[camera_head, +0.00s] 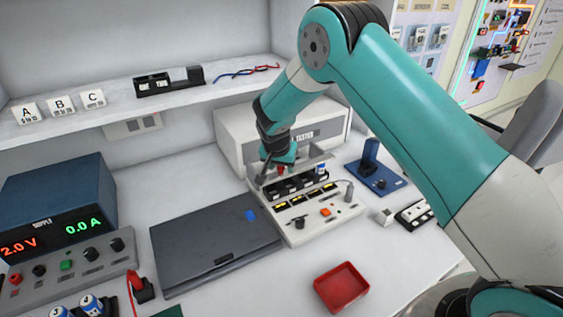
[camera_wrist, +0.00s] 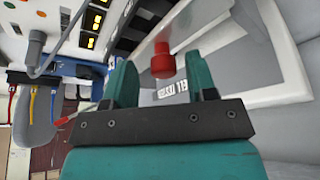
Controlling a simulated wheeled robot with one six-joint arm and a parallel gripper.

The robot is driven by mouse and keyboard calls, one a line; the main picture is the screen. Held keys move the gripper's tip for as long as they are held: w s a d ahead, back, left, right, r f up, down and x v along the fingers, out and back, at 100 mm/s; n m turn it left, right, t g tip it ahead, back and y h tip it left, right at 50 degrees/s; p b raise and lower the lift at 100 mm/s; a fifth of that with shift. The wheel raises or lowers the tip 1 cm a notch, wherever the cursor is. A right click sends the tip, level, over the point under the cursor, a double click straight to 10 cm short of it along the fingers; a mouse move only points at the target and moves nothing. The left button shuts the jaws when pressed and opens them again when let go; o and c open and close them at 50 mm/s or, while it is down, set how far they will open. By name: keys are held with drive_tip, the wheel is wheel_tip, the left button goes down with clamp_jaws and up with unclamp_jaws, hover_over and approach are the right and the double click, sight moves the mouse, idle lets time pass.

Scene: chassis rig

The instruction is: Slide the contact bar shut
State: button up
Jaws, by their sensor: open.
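The tester (camera_head: 262,130) is a white bench unit with a black slotted holder (camera_head: 298,187) on its front part. A grey bar (camera_head: 312,158) lies along the back of the holder; I take it as the contact bar. A red knob (camera_head: 281,171) stands at the bar, partly hidden by my gripper (camera_head: 279,164). In the wrist view the red knob (camera_wrist: 163,62) sits between the tips of my open gripper (camera_wrist: 160,68), with gaps visible on both sides. I cannot tell the bar's exact position against the holder.
A blue and white cell (camera_head: 321,169) shows at the holder's right end. A closed dark laptop-like case (camera_head: 215,245) lies left of the tester, a red tray (camera_head: 341,287) in front. A blue fixture (camera_head: 375,175) stands to the right. A shelf (camera_head: 190,95) runs above at left.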

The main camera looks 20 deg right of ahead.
drive_tip(key=b+v, duration=0.2)
drive_tip(key=v, duration=1.5)
drive_tip(key=shift+r, duration=0.2)
drive_tip(key=s+a+r+n+g+y, duration=0.1)
drive_tip(key=s+n, duration=0.3)
drive_tip(key=s, duration=0.7)
drive_tip(key=s+a+r+n+g+y, duration=0.1)
drive_tip(key=s+n, duration=0.4)
drive_tip(key=s, duration=0.7)
drive_tip(key=s+a+r+n+g+y, duration=0.1)
drive_tip(key=s+a+r+n+y, duration=0.1)
drive_tip(key=s, duration=0.9)
drive_tip(key=r+n+y, duration=0.1)
drive_tip(key=n+y, duration=0.1)
drive_tip(key=n, duration=0.1)
drive_tip(key=shift+s+a+r+g+y, duration=0.2)
drive_tip(key=shift+a+r+g+y, duration=0.1)
drive_tip(key=shift+a+r+y, duration=0.1)
